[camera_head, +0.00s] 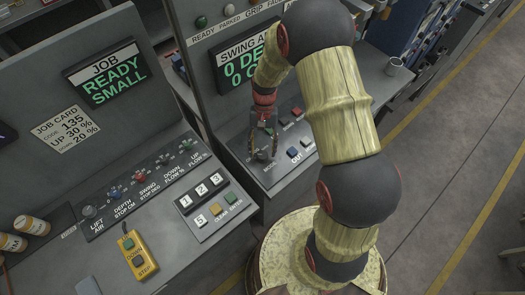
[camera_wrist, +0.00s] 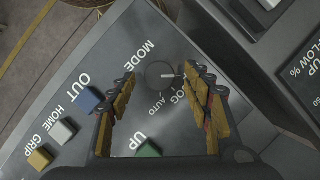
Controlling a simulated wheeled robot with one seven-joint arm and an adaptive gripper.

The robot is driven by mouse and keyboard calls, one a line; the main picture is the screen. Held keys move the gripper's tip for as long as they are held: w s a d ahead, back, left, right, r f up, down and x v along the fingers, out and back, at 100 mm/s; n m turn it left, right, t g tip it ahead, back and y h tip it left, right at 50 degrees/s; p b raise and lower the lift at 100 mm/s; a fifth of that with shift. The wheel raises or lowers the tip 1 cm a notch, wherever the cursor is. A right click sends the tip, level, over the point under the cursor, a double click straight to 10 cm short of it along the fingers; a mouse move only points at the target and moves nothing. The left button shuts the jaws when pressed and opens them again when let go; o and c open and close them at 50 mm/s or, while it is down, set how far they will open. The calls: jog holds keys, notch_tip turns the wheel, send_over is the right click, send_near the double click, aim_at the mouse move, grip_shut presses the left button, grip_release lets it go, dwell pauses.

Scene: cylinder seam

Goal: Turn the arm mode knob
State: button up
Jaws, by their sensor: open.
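The arm mode knob (camera_wrist: 157,74) is a dark round dial with a white pointer mark, on the grey panel under the label MODE. In the wrist view its pointer lies toward the right of the picture. AUTO is printed beside it, and the right finger partly hides JOG. My gripper (camera_wrist: 164,80) is open, with one finger on each side of the knob and visible gaps to it. I cannot tell how far the fingertips are above the panel. In the head view my gripper (camera_head: 263,143) points down over the middle console's panel, and the knob is hard to make out there.
A blue OUT button (camera_wrist: 88,98), a white HOME button (camera_wrist: 62,130), a yellow GRIP button (camera_wrist: 40,158) and a green UP button (camera_wrist: 148,150) stand near the knob. The left console (camera_head: 130,262) holds more knobs, buttons and a yellow pendant.

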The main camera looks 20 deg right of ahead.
jog(key=v, duration=1.1)
jog(key=shift+s, duration=0.1)
jog(key=s+a+r+n+t+h+b, duration=0.2)
jog(key=s+r+n+t+b, duration=0.3)
jog(key=s+r+t+b, duration=0.4)
jog(key=s+r, duration=0.2)
jog(key=s, duration=0.3)
jog(key=s+r+b, duration=0.1)
jog(key=s+r, duration=0.2)
jog(key=s, duration=0.2)
jog(key=shift+a+r+t+b, duration=0.2)
jog(key=shift+r+t+b, duration=0.1)
jog(key=shift+r+t, duration=0.1)
